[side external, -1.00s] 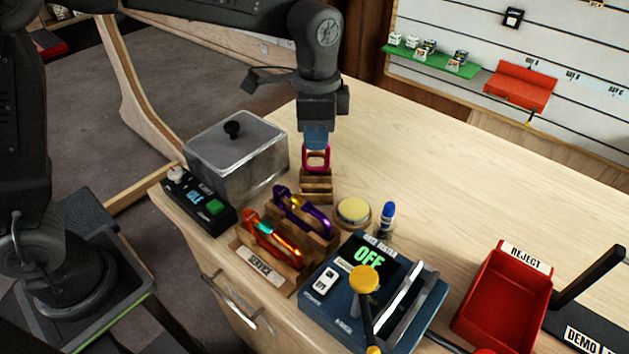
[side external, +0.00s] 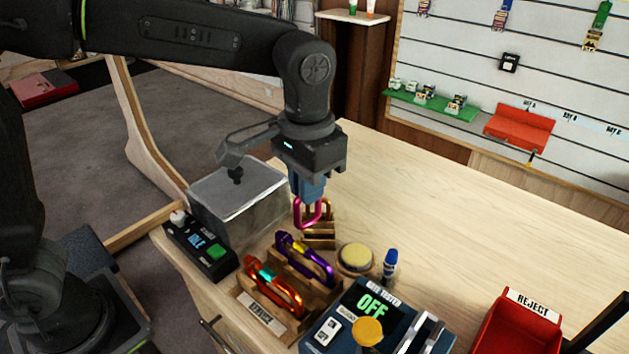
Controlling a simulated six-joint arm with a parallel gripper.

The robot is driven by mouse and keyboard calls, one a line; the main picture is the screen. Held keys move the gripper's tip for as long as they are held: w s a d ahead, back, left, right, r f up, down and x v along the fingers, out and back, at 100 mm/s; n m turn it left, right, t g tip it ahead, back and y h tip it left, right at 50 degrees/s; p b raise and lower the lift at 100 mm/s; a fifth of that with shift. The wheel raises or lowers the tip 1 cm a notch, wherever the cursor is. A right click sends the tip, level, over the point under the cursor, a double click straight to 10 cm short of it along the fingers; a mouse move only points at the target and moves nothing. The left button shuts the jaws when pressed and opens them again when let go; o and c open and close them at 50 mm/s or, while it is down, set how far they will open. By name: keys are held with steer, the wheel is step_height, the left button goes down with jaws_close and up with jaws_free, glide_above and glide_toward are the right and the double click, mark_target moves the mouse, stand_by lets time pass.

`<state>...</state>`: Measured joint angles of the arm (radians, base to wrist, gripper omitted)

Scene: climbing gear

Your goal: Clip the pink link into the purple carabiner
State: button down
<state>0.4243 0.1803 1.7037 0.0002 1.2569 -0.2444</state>
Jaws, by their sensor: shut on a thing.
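My gripper (side external: 309,196) points down and is shut on the pink link (side external: 308,216), a rounded loop hanging below the fingertips. The purple carabiner (side external: 317,266) lies in a slot of the wooden service rack (side external: 262,318), in front of the link and slightly to the right. The link and the carabiner look apart. The carabiner has a yellowish part near its upper left end.
An orange carabiner (side external: 275,287) lies in the rack's front slot. A lidded grey box (side external: 238,205) and black control box (side external: 199,247) stand left. A round yellow-topped pad (side external: 355,258), blue bottle (side external: 389,266), tester (side external: 366,303) and red reject bin (side external: 517,330) are right. The back table is clear.

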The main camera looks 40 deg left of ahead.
steer(key=shift+s+d+f+n, duration=0.15)
steer(key=shift+s+f+n, duration=0.25)
steer(key=shift+f+n, duration=0.15)
steer(key=shift+s+d+f+n, duration=0.1)
steer(key=shift+s+f+n, duration=0.3)
steer(key=shift+f, duration=0.25)
steer(key=shift+f, duration=1.85)
stand_by(1.0)
steer(key=shift+d, duration=1.65)
stand_by(0.4)
steer(key=shift+d+f, duration=0.15)
steer(key=shift+d, duration=0.15)
stand_by(0.8)
steer(key=c, duration=1.1)
jaws_free()
steer(key=shift+c, duration=0.2)
